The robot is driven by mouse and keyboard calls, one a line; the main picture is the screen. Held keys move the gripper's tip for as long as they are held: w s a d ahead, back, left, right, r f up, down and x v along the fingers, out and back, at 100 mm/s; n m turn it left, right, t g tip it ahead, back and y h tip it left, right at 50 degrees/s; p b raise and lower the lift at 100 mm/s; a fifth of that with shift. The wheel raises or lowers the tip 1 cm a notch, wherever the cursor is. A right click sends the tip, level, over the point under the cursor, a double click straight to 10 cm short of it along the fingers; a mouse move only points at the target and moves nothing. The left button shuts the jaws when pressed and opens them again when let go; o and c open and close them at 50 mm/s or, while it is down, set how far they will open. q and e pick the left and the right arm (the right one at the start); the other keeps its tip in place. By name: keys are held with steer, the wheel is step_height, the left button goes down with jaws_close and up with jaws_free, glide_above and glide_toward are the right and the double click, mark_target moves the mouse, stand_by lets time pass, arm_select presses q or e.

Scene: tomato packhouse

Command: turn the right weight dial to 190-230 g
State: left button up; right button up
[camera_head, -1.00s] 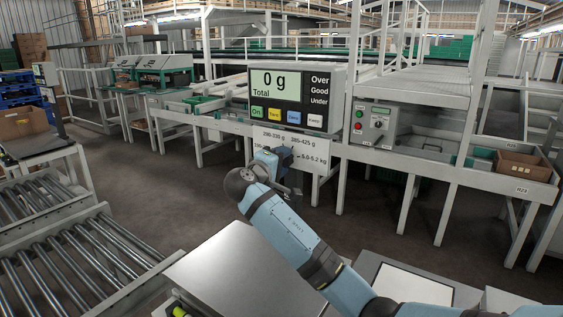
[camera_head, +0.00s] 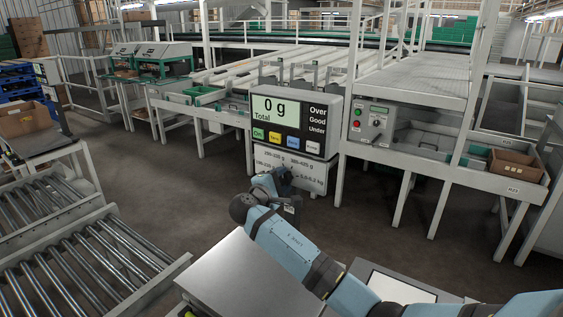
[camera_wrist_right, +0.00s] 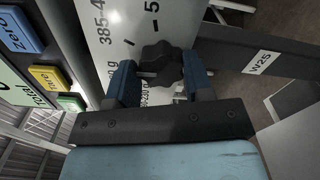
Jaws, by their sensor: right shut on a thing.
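The right weight dial is a dark lobed knob (camera_wrist_right: 160,64) on a white label plate (camera_head: 268,157) under the scale's display. My right gripper (camera_head: 284,180) reaches it from the front. In the right wrist view the blue fingertips of my right gripper (camera_wrist_right: 160,78) sit on either side of the knob, shut on it. In the head view the gripper hides the knob, and I cannot tell which range it points to. Printed ranges around it include 385-425 g and 5.0-5.2 kg, some partly covered. My left gripper is not in view.
The scale display (camera_head: 277,106) reads 0 g above coloured buttons. A grey control box (camera_head: 367,124) with red and green buttons stands to its right. Roller conveyors (camera_head: 70,265) lie at the left. A cardboard box (camera_head: 515,165) sits on the bench at the right.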

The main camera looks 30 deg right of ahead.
steer(key=n+p, duration=0.2)
steer(key=p, duration=0.1)
steer(key=r+n+p, duration=0.1)
steer(key=p, duration=0.3)
steer(key=shift+n, duration=0.4)
steer(key=n+p, duration=0.3)
steer(key=p, duration=0.1)
steer(key=n+p, duration=0.3)
steer(key=p, duration=0.1)
steer(key=n+p, duration=0.3)
steer(key=p, duration=0.2)
steer(key=shift+f, duration=0.35)
steer(key=shift+f+n+p, duration=0.15)
steer(key=shift+n+p, duration=0.45)
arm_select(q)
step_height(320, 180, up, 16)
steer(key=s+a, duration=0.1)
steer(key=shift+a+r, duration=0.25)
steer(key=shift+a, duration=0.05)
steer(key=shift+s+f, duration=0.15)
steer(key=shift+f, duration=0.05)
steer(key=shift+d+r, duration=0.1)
arm_select(e)
steer(key=o, duration=0.9)
steer(key=shift+a, duration=0.1)
